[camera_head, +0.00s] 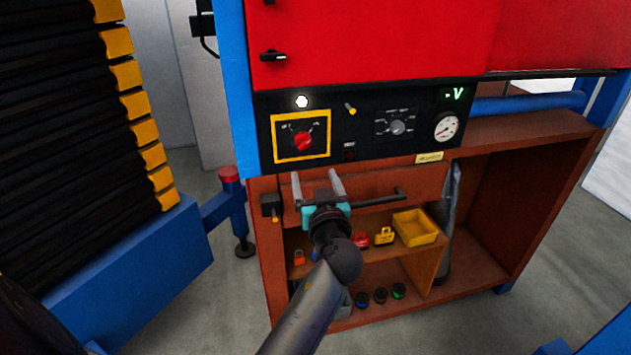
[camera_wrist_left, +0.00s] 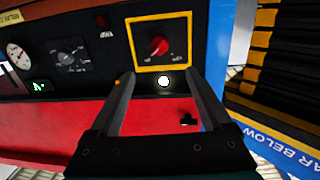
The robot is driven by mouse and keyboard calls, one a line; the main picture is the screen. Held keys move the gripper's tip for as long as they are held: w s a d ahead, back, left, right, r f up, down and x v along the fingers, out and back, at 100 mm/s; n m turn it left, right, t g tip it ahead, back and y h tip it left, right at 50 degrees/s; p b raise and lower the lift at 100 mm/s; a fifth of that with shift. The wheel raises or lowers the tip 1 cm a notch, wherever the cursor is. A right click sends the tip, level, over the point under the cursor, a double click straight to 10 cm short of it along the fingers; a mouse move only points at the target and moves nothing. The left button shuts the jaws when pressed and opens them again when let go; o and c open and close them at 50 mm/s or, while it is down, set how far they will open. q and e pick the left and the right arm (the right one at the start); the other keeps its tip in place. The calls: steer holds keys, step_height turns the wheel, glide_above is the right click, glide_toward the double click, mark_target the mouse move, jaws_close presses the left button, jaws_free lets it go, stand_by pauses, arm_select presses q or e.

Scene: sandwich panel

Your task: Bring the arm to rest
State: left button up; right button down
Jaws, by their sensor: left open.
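My left gripper (camera_head: 316,188) is open and empty in the head view, in front of the orange cabinet below the black control panel (camera_head: 365,125). Its two pale fingers point up toward the panel and stand apart. In the wrist view the left gripper (camera_wrist_left: 164,82) also shows open, with nothing between its fingers. The red rotary switch (camera_head: 303,140) in its yellow frame lies beyond the fingertips; it also shows in the wrist view (camera_wrist_left: 159,46). My right gripper is not in view.
A black drawer handle (camera_head: 375,199) is close to the gripper's right. The shelf below holds a yellow bin (camera_head: 415,228) and several padlocks. A red cabinet door (camera_head: 370,40) is above the panel. A blue machine frame with black bellows (camera_head: 60,110) stands at left.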

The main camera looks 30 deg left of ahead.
arm_select(q)
steer(key=s+d+f+m+g+h+b, duration=0.1)
steer(key=d+f+m+h+b, duration=0.15)
steer(key=f, duration=0.95)
steer(key=s+d+f+m+g+h+b, duration=0.1)
steer(key=d+f+m+h+b, duration=0.15)
steer(key=f, duration=1.05)
steer(key=s+d+f+m+g+h+b, duration=0.15)
steer(key=s+f, duration=0.25)
steer(key=f, duration=0.4)
steer(key=s+d+f+m+g+h, duration=0.1)
steer(key=s+d+f+m+h, duration=0.2)
steer(key=f, duration=0.6)
steer(key=s+d+f+g+h+b, duration=0.25)
steer(key=s+f+g+b, duration=0.2)
steer(key=s+f, duration=1.35)
steer(key=s+f+g+b, duration=0.1)
steer(key=s+f, duration=0.2)
steer(key=s, duration=0.6)
steer(key=s+f+m+g+b, duration=0.1)
steer(key=s+f+g, duration=0.1)
steer(key=s, duration=0.7)
steer(key=shift+s+d+f, duration=0.2)
steer(key=shift+s+f, duration=0.05)
steer(key=shift+f, duration=0.6)
steer(key=shift+s, duration=0.2)
steer(key=shift+c, duration=0.2)
